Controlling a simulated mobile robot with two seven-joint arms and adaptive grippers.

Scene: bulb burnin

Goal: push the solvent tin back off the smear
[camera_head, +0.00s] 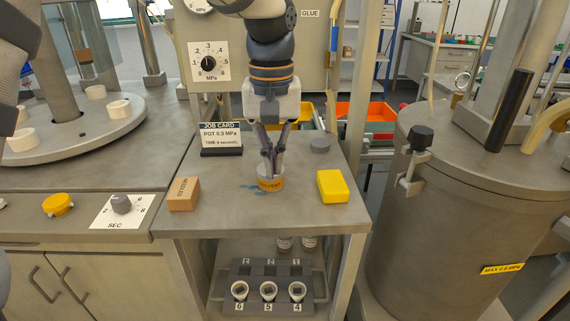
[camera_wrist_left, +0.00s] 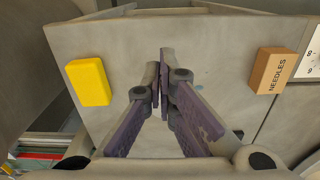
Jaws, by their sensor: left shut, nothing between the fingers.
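The solvent tin (camera_head: 270,184), a short round tin with an orange-yellow label, stands upright on the small bench in the head view. A blue smear (camera_head: 251,187) shows on the bench top at the tin's left, reaching up to its edge; whether it runs under the tin is hidden. My left gripper (camera_head: 270,171) is shut and empty, pointing down at the tin's far side; contact is unclear. In the left wrist view, my gripper's fingers (camera_wrist_left: 163,58) hide the tin. My right gripper is not in view.
A brown NEEDLES box (camera_head: 184,194) stands left of the tin, a yellow block (camera_head: 332,187) right. Behind are a job card stand (camera_head: 221,139) and a grey disc (camera_head: 319,145). A bulb rack (camera_head: 268,288) sits on the lower shelf. The bench's front strip is clear.

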